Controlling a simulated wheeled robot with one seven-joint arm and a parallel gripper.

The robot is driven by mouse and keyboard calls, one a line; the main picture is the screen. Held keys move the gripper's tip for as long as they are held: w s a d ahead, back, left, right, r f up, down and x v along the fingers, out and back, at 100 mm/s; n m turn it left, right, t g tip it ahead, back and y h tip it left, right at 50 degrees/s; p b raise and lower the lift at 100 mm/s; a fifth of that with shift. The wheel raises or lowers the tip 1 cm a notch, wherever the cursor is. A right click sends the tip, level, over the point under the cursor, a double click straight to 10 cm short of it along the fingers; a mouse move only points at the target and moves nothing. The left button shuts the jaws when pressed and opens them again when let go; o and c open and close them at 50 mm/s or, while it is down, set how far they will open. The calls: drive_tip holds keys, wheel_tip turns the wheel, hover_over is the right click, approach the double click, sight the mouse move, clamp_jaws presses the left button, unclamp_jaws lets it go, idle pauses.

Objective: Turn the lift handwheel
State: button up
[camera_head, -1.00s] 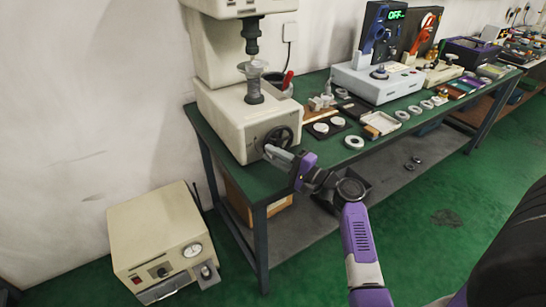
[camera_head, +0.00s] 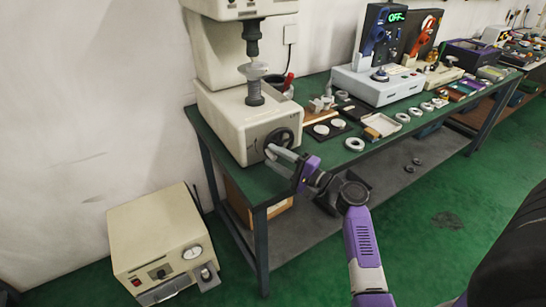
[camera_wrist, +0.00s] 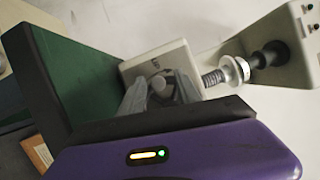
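The lift handwheel (camera_head: 279,139) is a dark round wheel on the front of the cream press base (camera_head: 228,122). In the head view my gripper (camera_head: 268,152) is at the wheel's lower edge, with its two fingers spread apart. In the wrist view the fingers of my gripper (camera_wrist: 160,92) stand on either side of the handwheel (camera_wrist: 159,82), with a gap between them. The fingers partly cover the wheel there. I cannot tell whether either finger touches it.
The green bench (camera_head: 262,187) carries white discs, metal rings (camera_head: 354,144) and a display unit (camera_head: 378,82) reading OFF to the right. A cream box with a gauge (camera_head: 160,245) stands on the floor at left. Floor in front is clear.

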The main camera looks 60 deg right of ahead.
drive_tip(key=s+a, duration=0.1)
drive_tip(key=s, duration=0.6)
drive_tip(key=shift+f+b, duration=0.3)
drive_tip(key=shift+b, duration=0.1)
drive_tip(key=shift+w+a, duration=0.1)
